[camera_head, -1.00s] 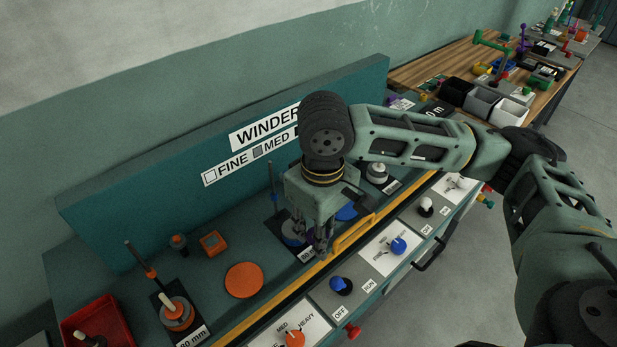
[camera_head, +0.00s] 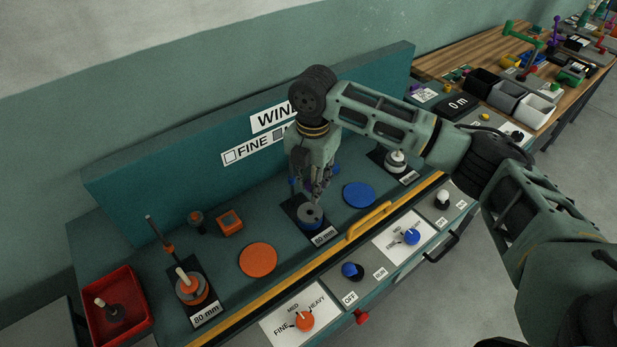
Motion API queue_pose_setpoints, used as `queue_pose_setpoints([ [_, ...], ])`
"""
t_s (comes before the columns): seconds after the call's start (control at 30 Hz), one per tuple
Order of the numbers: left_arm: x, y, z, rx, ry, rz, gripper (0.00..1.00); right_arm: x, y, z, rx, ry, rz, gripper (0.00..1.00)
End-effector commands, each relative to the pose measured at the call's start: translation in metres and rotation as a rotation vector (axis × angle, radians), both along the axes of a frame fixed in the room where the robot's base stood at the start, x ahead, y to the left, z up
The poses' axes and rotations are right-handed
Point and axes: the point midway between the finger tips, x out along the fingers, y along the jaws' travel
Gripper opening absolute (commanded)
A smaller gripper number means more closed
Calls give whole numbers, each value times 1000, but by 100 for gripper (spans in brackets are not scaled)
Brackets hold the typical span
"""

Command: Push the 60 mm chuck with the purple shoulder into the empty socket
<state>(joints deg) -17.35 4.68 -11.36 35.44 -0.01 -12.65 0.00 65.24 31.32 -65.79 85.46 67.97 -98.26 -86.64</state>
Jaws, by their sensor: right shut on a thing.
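My right gripper (camera_head: 316,192) points down at the middle station. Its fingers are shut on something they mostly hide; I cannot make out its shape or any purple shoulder. Just below the fingertips is a grey round socket (camera_head: 311,214) with a dark centre, on a black plate. The plate's label looks like 80 mm, but it is small. I cannot tell whether the held thing touches the socket. A chuck with a pale top stands in the orange-ringed left station (camera_head: 190,289). Another pale-topped chuck (camera_head: 397,160) stands at the right station. My left gripper is out of view.
A red tray (camera_head: 139,309) at the left holds a dark piece with a cream handle. An orange disc (camera_head: 258,260) and a blue disc (camera_head: 359,195) flank the middle station. A yellow handle (camera_head: 369,220) runs along the front edge. The upright back panel (camera_head: 205,175) stands close behind.

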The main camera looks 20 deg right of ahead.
Motion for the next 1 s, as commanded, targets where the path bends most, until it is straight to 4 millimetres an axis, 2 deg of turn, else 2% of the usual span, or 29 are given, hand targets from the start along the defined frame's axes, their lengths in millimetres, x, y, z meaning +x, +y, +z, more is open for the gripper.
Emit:
queue_pose_setpoints([
  [0.2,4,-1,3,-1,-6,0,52,21,0,-16,3,2,427,0],
  [0.43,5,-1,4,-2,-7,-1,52,34,-1,-29,2,1,755,0],
  [0.67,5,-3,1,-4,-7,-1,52,38,-3,-37,1,0,868,0],
  [1.0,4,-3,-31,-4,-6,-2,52,37,-3,-67,1,0,870,0],
])
